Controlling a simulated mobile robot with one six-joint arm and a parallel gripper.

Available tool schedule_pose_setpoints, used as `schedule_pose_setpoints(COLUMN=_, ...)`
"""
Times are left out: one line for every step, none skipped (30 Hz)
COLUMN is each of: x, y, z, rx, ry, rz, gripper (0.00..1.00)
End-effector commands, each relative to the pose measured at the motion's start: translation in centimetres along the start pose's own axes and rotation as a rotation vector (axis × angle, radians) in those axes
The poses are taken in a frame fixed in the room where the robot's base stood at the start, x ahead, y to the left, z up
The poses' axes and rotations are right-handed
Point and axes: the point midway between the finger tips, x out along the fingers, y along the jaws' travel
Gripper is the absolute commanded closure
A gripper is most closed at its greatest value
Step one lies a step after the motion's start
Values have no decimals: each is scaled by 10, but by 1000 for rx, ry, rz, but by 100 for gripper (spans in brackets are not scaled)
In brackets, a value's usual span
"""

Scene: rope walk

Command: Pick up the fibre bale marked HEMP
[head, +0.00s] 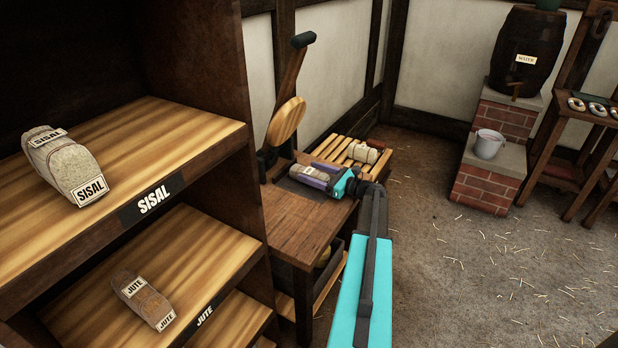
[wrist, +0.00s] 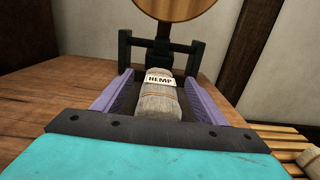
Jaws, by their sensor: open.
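The fibre bale marked HEMP (wrist: 160,95) is pale with thin reddish bands and a white label. It lies on the wooden bench (head: 297,222), in front of a dark metal frame. In the wrist view my gripper (wrist: 158,88) has its purple fingers on either side of the bale. The fingers are open, and a gap shows between them and the bale. In the head view the bale (head: 311,176) shows small between the fingers of my gripper (head: 314,176). The bale's near end is partly hidden by my gripper's body.
A shelf (head: 195,130) at left holds a SISAL bale (head: 65,165) and a JUTE bale (head: 145,300).

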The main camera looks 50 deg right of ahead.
Motion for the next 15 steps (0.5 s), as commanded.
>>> schedule_pose_setpoints(x=0, y=0, z=0, rx=0, ry=0, rz=0, gripper=34)
schedule_pose_setpoints(x=0, y=0, z=0, rx=0, ry=0, rz=0, gripper=34)
schedule_pose_setpoints(x=0, y=0, z=0, rx=0, ry=0, rz=0, gripper=34)
schedule_pose_setpoints(x=0, y=0, z=0, rx=0, ry=0, rz=0, gripper=34)
schedule_pose_setpoints(x=0, y=0, z=0, rx=0, ry=0, rz=0, gripper=34)
schedule_pose_setpoints(x=0, y=0, z=0, rx=0, ry=0, rz=0, gripper=34)
schedule_pose_setpoints(x=0, y=0, z=0, rx=0, ry=0, rz=0, gripper=34)
schedule_pose_setpoints(x=0, y=0, z=0, rx=0, ry=0, rz=0, gripper=34)
schedule_pose_setpoints(x=0, y=0, z=0, rx=0, ry=0, rz=0, gripper=34)
schedule_pose_setpoints(x=0, y=0, z=0, rx=0, ry=0, rz=0, gripper=34)
schedule_pose_setpoints(x=0, y=0, z=0, rx=0, ry=0, rz=0, gripper=34)
schedule_pose_setpoints(x=0, y=0, z=0, rx=0, ry=0, rz=0, gripper=34)
schedule_pose_setpoints(x=0, y=0, z=0, rx=0, ry=0, rz=0, gripper=34)
schedule_pose_setpoints(x=0, y=0, z=0, rx=0, ry=0, rz=0, gripper=34)
schedule_pose_setpoints(x=0, y=0, z=0, rx=0, ry=0, rz=0, gripper=38)
